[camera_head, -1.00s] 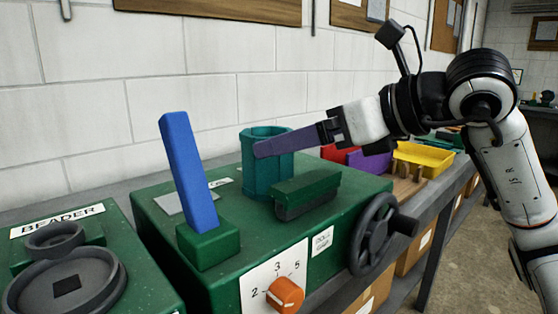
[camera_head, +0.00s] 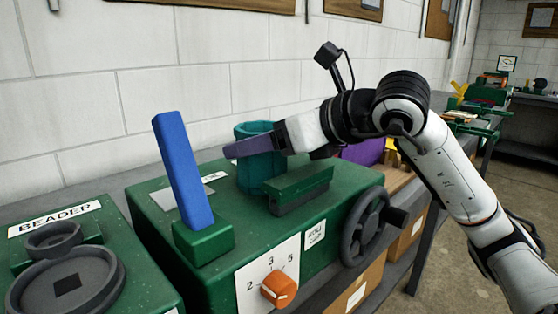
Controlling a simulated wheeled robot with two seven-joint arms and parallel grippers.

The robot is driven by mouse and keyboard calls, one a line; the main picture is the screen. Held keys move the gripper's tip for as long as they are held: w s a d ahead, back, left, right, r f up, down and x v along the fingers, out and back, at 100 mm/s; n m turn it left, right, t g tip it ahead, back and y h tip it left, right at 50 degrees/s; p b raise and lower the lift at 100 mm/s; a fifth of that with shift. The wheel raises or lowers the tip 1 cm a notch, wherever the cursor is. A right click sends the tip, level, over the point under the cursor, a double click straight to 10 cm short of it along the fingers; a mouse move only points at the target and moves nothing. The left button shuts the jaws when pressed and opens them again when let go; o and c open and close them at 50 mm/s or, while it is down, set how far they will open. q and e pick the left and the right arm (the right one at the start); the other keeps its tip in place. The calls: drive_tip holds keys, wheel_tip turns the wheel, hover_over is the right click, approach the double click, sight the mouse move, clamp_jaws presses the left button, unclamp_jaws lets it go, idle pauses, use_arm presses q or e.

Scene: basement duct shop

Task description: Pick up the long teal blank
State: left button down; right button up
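My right gripper (camera_head: 281,140) comes in from the right and is shut on a purple bar (camera_head: 245,147). The bar points left, slightly down, and crosses in front of the upper part of a teal hollow faceted tube (camera_head: 258,173). From this view I cannot tell whether the bar touches the tube. The tube stands upright on a green machine (camera_head: 335,215). I see no long, flat teal blank; I cannot tell whether the tube is the blank. My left gripper is not in view.
A blue lever (camera_head: 183,170) leans up from the machine's left front. A green block (camera_head: 298,186) lies before the tube. An orange knob (camera_head: 279,288) and a dark handwheel (camera_head: 367,225) are on its sides. Another purple object (camera_head: 362,152) is behind my arm. A beader (camera_head: 70,285) stands left.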

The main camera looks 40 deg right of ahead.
drive_tip(key=c, duration=0.5)
